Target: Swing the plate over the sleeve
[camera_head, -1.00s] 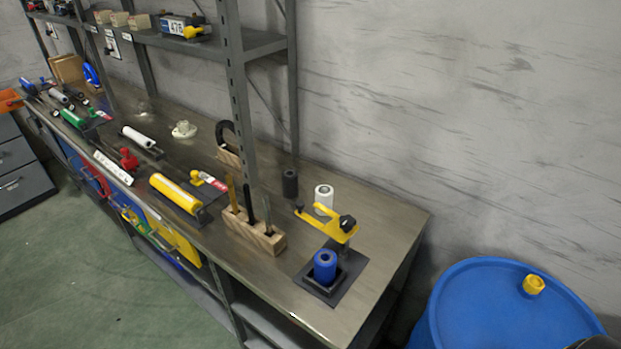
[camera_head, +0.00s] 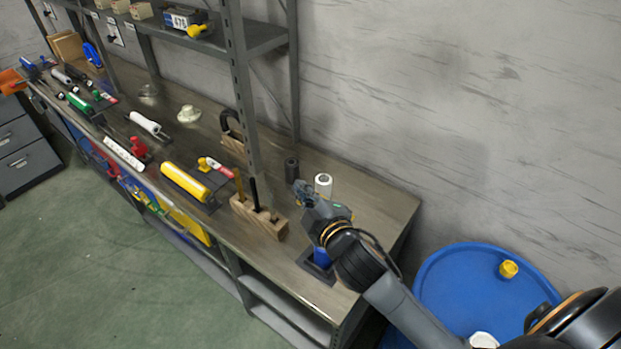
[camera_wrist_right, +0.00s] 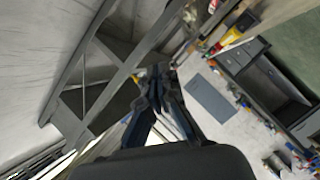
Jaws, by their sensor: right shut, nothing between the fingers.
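The blue sleeve (camera_head: 322,258) stands on its dark base (camera_head: 309,267) near the right end of the bench, partly covered by my right arm. The yellow swing plate on its post is hidden behind my right gripper and wrist, so I cannot tell its angle now. My right gripper (camera_head: 302,188) is shut and empty, over the area of the plate; I cannot tell whether it touches it. Its closed fingers also show in the right wrist view (camera_wrist_right: 157,77). My left gripper is not in view.
A white roll (camera_head: 323,184) and a dark cylinder (camera_head: 291,170) stand just behind the gripper. A wooden block with tools (camera_head: 262,222) is to the left, near a shelf upright (camera_head: 240,100). A blue drum (camera_head: 450,262) stands right of the bench.

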